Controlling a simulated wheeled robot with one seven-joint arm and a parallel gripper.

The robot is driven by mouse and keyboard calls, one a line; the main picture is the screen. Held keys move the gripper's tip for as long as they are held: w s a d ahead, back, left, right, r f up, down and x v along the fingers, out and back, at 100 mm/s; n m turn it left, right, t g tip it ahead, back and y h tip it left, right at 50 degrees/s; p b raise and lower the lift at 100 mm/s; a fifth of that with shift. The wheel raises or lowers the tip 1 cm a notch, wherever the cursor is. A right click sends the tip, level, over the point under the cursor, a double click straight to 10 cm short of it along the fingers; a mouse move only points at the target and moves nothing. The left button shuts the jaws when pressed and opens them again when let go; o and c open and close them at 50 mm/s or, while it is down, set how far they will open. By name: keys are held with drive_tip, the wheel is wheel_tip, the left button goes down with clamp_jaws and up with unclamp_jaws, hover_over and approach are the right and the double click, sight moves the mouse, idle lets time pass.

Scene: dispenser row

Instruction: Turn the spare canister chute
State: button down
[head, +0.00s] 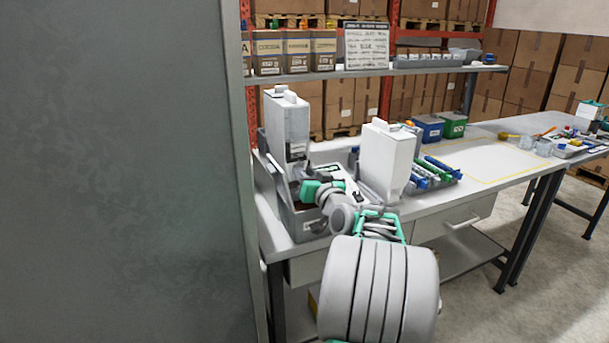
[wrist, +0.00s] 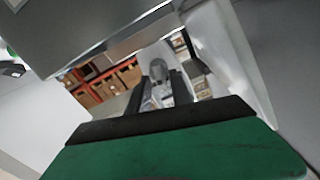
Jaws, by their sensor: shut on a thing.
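A tall white canister (head: 287,118) stands over a grey bin at the left end of the bench. A second white canister (head: 387,160) stands to its right, nearer the bench middle. I cannot read which is marked spare. My gripper (head: 301,172) is at the lower front of the left canister. In the wrist view my gripper (wrist: 158,95) has its two dark fingers on either side of a small rounded grey piece (wrist: 159,70), apparently the chute, and is shut on it. The contact is small and partly hidden by the fingers.
A large grey panel (head: 120,170) fills the left side close to my arm. The grey bin (head: 305,223) lies below the gripper. Blue and green tools (head: 428,172) lie right of the second canister. Blue and green boxes (head: 440,127) stand behind. A white mat (head: 485,158) is bare.

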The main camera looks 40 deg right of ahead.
drive_tip(key=m, duration=0.5)
drive_tip(key=shift+s+d+f+m, duration=0.1)
drive_tip(key=shift+d+m, duration=0.15)
drive_tip(key=shift+m, duration=0.05)
drive_tip(key=shift+d+f+m+p, duration=0.1)
drive_tip(key=shift+f+m+p, duration=0.15)
drive_tip(key=shift+m+p, duration=1.7)
drive_tip(key=shift+a+f+m+p, duration=0.15)
drive_tip(key=shift+m+p, duration=0.55)
drive_tip(key=shift+m, duration=2.5)
drive_tip(key=shift+d+f+m+p, duration=0.15)
drive_tip(key=shift+f+m+p, duration=0.15)
drive_tip(key=shift+m+p, duration=1.65)
drive_tip(key=shift+m+b, duration=0.55)
drive_tip(key=shift+m, duration=0.25)
drive_tip(key=c, duration=1.5)
unclamp_jaws()
